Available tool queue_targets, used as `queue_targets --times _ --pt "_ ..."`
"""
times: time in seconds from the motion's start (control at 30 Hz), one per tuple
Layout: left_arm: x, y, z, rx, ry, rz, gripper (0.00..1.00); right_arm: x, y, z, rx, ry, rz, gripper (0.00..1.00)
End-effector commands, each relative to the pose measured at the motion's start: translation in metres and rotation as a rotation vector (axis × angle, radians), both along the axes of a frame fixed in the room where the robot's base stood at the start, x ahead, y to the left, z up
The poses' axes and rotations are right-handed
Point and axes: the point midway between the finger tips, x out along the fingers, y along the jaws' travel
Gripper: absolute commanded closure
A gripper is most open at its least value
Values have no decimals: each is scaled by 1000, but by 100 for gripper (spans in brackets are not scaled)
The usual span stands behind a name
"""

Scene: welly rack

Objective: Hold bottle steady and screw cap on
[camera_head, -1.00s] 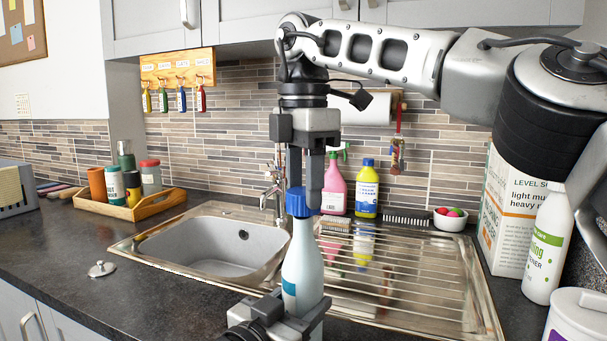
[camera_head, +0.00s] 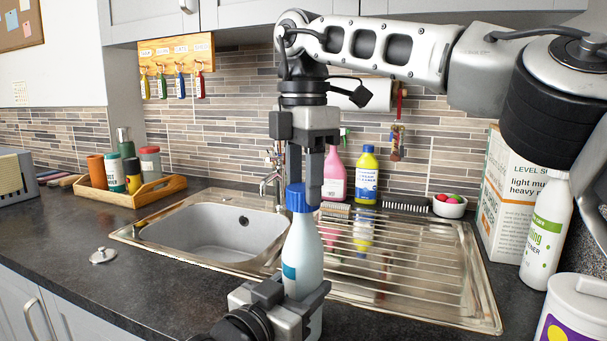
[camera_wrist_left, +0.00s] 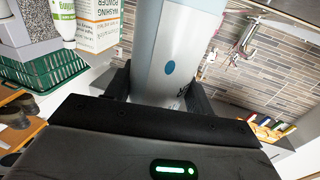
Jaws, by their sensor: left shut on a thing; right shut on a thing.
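A pale blue-white bottle (camera_head: 303,258) stands upright in front of the sink and draining board. My left gripper (camera_head: 300,300) is shut around its lower body; the bottle also fills the middle of the left wrist view (camera_wrist_left: 172,55), between the fingers. A blue cap (camera_head: 299,197) is at the top of the bottle. My right gripper (camera_head: 312,180) points straight down from above and is shut on the cap. The cap meets the bottle's neck; I cannot tell how far it is threaded, as the fingers hide part of it.
Behind are the steel sink (camera_head: 215,240) and ribbed draining board (camera_head: 420,260), with a pink bottle (camera_head: 335,176) and a yellow bottle (camera_head: 367,178) at the back. A wooden tray (camera_head: 150,192) stands left. A white bottle (camera_head: 546,238) stands right. The dark counter (camera_head: 60,240) has free room at left.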

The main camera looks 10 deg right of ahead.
Motion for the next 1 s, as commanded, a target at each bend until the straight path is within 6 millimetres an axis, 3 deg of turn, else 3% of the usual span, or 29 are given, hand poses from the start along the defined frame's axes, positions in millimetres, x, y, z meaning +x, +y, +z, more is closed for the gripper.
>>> queue_targets --times 0.93,0.97,1.0 --pt "0 0 -2 2 2 0 87 0 0 -12 1 0 2 77" --pt "0 0 -2 3 3 0 100 0 0 -12 1 0 1 77" --pt "0 0 -2 3 3 0 100 0 0 -12 0 0 -3 77"
